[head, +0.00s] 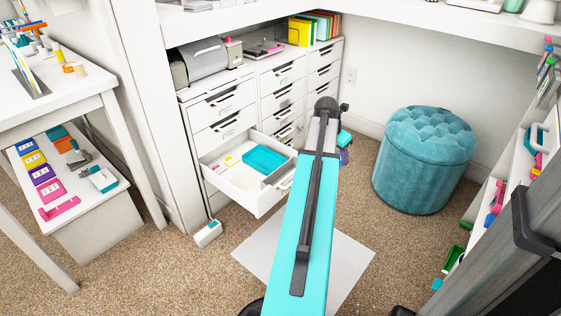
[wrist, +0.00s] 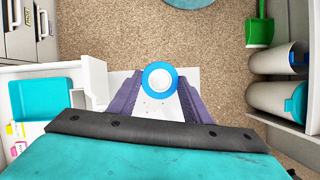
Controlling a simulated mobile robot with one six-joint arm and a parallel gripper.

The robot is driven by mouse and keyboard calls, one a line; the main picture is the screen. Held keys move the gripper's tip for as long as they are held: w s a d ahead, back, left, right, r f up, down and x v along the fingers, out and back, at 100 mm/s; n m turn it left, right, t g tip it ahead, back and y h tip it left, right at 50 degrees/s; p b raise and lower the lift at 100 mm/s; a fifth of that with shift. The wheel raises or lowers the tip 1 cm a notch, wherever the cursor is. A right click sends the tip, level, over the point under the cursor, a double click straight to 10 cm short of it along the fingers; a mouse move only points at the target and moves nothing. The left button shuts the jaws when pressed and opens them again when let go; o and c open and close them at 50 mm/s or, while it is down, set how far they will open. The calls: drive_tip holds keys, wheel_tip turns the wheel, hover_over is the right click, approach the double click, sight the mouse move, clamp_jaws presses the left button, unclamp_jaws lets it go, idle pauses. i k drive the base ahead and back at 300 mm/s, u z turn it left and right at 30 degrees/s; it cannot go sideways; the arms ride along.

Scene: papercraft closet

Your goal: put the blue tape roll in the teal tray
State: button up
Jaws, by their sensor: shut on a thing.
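The blue tape roll (wrist: 147,82), a blue ring with a white centre, sits between the purple fingers of my gripper (wrist: 159,86) in the wrist view. My gripper is shut on it and holds it above the floor. In the head view my gripper (head: 345,156) shows only in part behind my arm, to the right of the open drawer, and the roll is hidden there. The teal tray (head: 264,160) lies in the open white drawer. It also shows at the left of the wrist view (wrist: 35,98).
The open drawer (head: 261,206) juts out from the white cabinet, with small papers beside the tray. A teal tufted ottoman (head: 425,160) stands at the right. A white sheet (head: 345,270) lies on the carpet. A small white and teal item (head: 208,233) lies below the drawer.

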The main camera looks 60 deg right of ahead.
sight(265, 162)
drive_tip(key=z, duration=0.65)
drive_tip(key=i, duration=0.9)
drive_tip(key=u, duration=0.85)
